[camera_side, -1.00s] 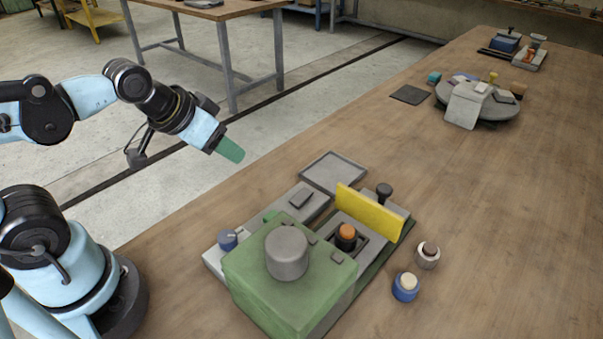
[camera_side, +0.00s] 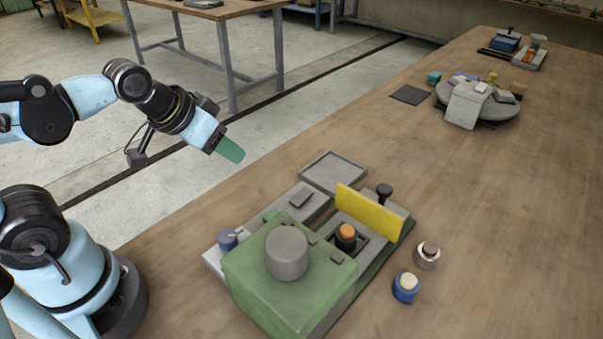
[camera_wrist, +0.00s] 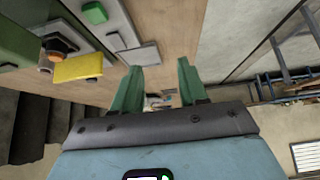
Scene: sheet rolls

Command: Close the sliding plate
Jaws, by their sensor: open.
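The green and grey machine (camera_side: 290,280) stands on the wooden table. A yellow plate (camera_side: 370,212) stands upright across its grey part, and shows in the wrist view (camera_wrist: 78,68). I cannot tell for sure which plate slides. A dark knob (camera_side: 384,191) stands beside the yellow plate's far side. On the near side, an orange-topped black piece (camera_side: 346,234) sits in an uncovered recess. My gripper (camera_side: 231,150) is open and empty, raised to the left of the machine and apart from it. In the wrist view its two green fingers (camera_wrist: 158,85) are spread.
A shallow grey tray (camera_side: 333,172) lies behind the machine. A blue cup-like piece (camera_side: 405,287) and a silver one (camera_side: 427,255) stand to its right. A round grey stand (camera_side: 490,108) with small objects is farther back. The table's right side is clear.

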